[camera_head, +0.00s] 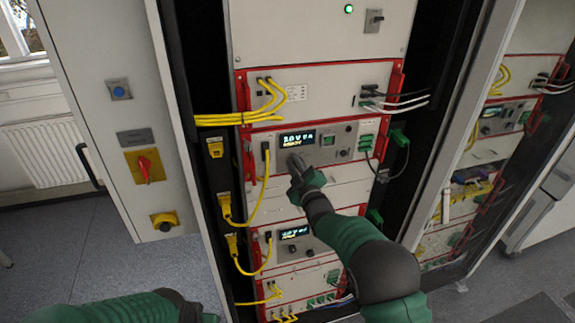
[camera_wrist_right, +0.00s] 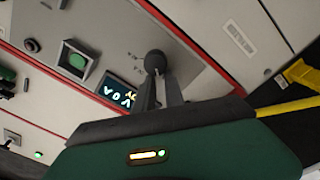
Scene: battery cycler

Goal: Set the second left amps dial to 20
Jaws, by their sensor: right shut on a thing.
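The black amps dial (camera_wrist_right: 155,60) is a small round knob on a grey panel, beside a lit display (camera_wrist_right: 119,90) in the right wrist view. My right gripper (camera_wrist_right: 160,82) is shut on this dial, with its two dark fingers around the knob. In the head view my right gripper (camera_head: 294,165) reaches the upper module just below its lit display (camera_head: 297,138) and hides the dial. The display's digits are too small to read surely. Part of my left arm shows at the bottom left; its gripper is out of view.
A lower module with another lit display (camera_head: 294,232) sits below. Yellow cables (camera_head: 262,190) hang at the rack's left, and red handles (camera_head: 248,165) stick out at the sides. A cabinet door with a red switch (camera_head: 145,168) stands open at left.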

